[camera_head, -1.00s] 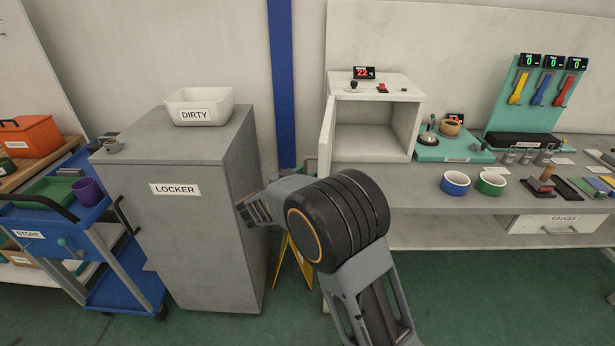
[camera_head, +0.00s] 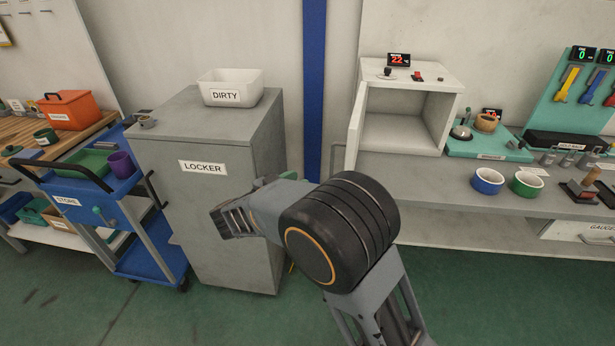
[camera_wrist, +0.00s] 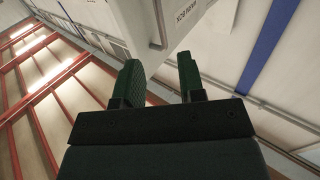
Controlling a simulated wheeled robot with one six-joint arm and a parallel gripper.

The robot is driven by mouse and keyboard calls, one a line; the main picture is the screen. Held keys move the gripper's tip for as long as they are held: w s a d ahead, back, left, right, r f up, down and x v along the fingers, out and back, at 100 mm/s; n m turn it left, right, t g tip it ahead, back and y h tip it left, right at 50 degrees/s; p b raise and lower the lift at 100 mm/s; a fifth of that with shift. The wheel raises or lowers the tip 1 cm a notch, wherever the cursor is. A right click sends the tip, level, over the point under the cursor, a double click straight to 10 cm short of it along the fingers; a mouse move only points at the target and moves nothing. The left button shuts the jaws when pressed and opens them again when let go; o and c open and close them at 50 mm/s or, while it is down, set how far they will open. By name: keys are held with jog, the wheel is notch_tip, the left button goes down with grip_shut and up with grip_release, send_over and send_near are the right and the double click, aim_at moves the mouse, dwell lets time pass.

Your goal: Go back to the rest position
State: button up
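My gripper (camera_wrist: 160,82) shows in the wrist view with its two dark green fingers apart and nothing between them. In the head view my arm is folded in front of the grey locker. The gripper's fingers cannot be made out there. The wrist camera looks upward past the fingers at the ceiling and a wall with a blue stripe.
The locker (camera_head: 225,220) bears a white DIRTY bin (camera_head: 230,78). A blue STORE cart (camera_head: 150,258) stands to its left. An open white box (camera_head: 402,130) and a grey bench (camera_head: 430,195) with blue (camera_head: 487,182) and green bowls (camera_head: 527,184) stand right. Green floor is clear in front.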

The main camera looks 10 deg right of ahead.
jog(key=shift+s+a, duration=0.25)
jog(key=shift+a, duration=0.15)
